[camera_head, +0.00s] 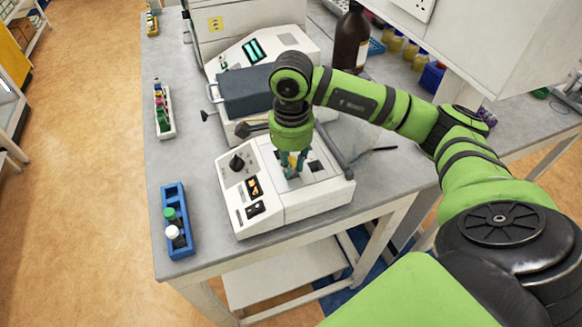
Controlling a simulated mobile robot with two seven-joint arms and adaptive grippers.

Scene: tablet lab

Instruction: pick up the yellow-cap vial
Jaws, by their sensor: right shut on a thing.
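The yellow-cap vial (291,160) is at the white machine (315,200) near the front of the bench. Only a bit of yellow shows between the fingers. My right gripper (291,166) points down over the machine's top opening and is shut on the vial. I cannot tell whether the vial's lower end is inside the machine's well or above it. My left gripper is out of view.
A blue rack (168,195) with a green-cap and a white-cap vial stands left of the machine. A white rack (171,128) of several coloured vials is farther back. A larger machine (262,50) and a brown bottle (350,40) stand behind. Bare bench lies between racks and machine.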

